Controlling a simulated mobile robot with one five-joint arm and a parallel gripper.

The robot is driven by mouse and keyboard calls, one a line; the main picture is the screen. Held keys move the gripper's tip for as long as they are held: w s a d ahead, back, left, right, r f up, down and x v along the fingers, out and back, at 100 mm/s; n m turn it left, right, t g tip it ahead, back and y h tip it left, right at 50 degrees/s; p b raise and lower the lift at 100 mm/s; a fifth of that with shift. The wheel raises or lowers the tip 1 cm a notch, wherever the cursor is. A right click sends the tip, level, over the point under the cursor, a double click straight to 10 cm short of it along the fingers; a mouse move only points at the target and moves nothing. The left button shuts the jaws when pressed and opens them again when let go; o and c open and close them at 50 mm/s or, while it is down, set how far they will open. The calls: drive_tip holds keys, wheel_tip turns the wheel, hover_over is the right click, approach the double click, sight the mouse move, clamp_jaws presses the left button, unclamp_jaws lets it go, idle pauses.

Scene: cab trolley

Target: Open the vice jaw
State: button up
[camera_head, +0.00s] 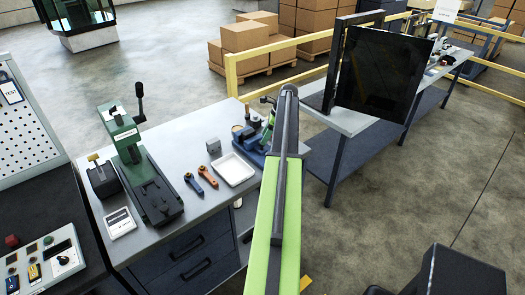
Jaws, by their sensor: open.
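The blue bench vice (247,141) stands at the right end of the grey workbench (190,140), close beside my raised green arm. Part of the vice is hidden behind the arm, and it is too small to tell how far its jaw is open. My gripper cannot be made out; my own arm covers the area right of the vice. Small dark parts show next to the upper arm, too small to identify.
A green press (140,165) with a black lever stands on the bench's left. Orange and blue hand tools (206,176) and a white tray (232,169) lie before the vice. A yellow rail (280,48) runs behind. A black screen (378,72) stands over the right bench.

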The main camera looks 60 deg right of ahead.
drive_tip(key=b+x, duration=0.1)
drive_tip(key=x, duration=0.2)
drive_tip(key=shift+f, duration=0.1)
clamp_jaws()
idle(1.3)
